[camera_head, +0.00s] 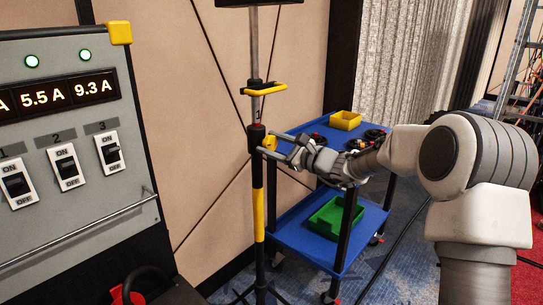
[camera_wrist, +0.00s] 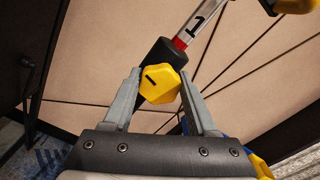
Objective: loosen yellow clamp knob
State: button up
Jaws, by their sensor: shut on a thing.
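The yellow clamp knob (camera_wrist: 160,84) has a dark line on its face and sits on a black collar (camera_wrist: 160,56) of the stand. My gripper (camera_wrist: 160,88) has a finger on either side of the knob and is shut on it. In the head view the knob (camera_head: 269,142) is partly hidden by my gripper (camera_head: 272,146), which reaches it from the right. Above the collar the pole (camera_wrist: 194,28) shows a red band and a number 1.
A yellow handle (camera_head: 264,89) juts from the pole above the collar. A blue cart (camera_head: 300,235) with yellow and green bins stands behind my arm. A grey panel (camera_head: 75,135) with switches stands at the left.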

jog(key=shift+n+b, duration=0.6)
jog(key=shift+b, duration=0.05)
jog(key=o, duration=1.4)
jog(key=shift+c, duration=0.2)
jog(key=p+v, duration=0.2)
jog(key=v, duration=1.5)
jog(key=shift+s+d+p, duration=0.2)
jog(key=shift+p, duration=0.2)
jog(key=shift+f, duration=0.1)
